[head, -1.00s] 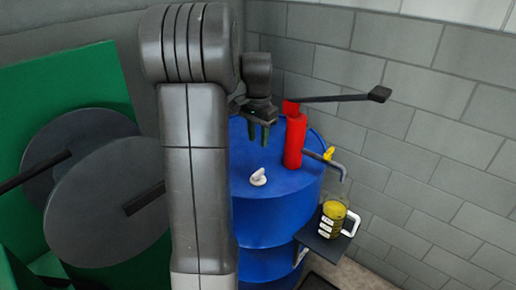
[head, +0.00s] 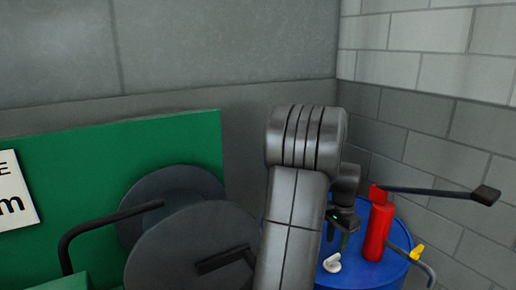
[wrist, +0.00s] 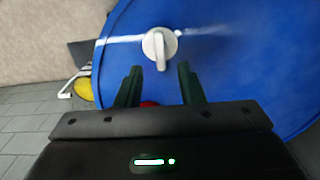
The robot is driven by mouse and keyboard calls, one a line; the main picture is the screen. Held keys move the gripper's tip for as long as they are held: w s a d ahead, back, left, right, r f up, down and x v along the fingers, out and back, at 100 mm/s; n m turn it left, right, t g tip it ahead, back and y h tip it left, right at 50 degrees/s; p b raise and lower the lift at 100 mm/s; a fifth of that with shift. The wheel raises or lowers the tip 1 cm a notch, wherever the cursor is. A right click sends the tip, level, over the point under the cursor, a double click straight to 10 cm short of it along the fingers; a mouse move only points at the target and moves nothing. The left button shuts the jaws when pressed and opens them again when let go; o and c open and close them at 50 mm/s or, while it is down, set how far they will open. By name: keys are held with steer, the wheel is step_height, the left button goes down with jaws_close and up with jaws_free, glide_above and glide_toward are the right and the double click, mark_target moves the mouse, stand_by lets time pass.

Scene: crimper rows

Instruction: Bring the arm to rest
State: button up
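My gripper (head: 343,238) is raised over the top of the blue drum (head: 370,268), beside the red pump body. In the wrist view my gripper (wrist: 158,85) shows two dark green fingers spread apart with nothing between them. A white cap (wrist: 160,45) with a raised grip lies on the drum top beyond the fingertips. The cap also shows in the head view (head: 332,263), just below and left of the fingers. My grey arm covers part of the drum in the head view.
A red pump (head: 377,228) with a long black lever (head: 430,192) and a yellow-handled tap (head: 417,251) stands on the drum. A green machine (head: 90,185) with grey discs (head: 190,250) is at left. Grey walls close off the back and right.

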mark_target(334, 257)
step_height(334, 257, down, 6)
steer(key=shift+r+n, duration=0.1)
steer(key=shift+n, duration=0.5)
